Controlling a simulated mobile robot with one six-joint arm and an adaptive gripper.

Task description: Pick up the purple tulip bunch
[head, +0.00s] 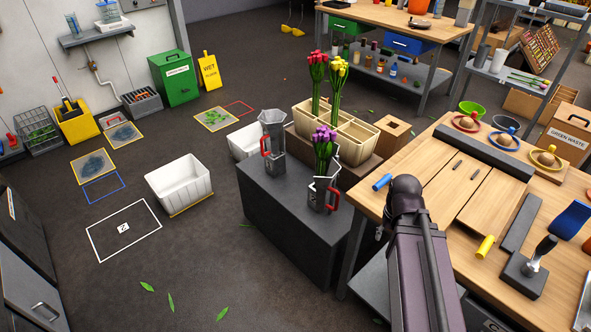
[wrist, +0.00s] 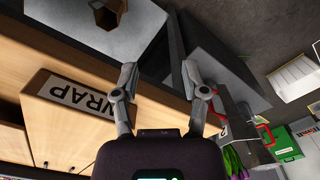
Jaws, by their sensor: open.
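The purple tulip bunch (head: 325,142) stands upright in a grey jug (head: 321,195) with a red handle, on the near end of a dark grey stand (head: 290,222) in the head view. Its green stems go down into the jug. In the wrist view, purple blooms (wrist: 233,164) show at the lower right, partly cut off by my gripper's body. My gripper (wrist: 160,82) is open and empty, with both fingers apart. The bunch lies outside the fingers, to their right. In the head view my arm hides the fingers, right of the jug.
A second jug (head: 272,140) stands behind on the same stand. A wooden crate (head: 358,146) holds red tulips (head: 317,68) and yellow tulips (head: 338,72). A wooden bench (head: 440,190) lies close on the right. A white bin (head: 178,182) stands on the floor; floor around it is open.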

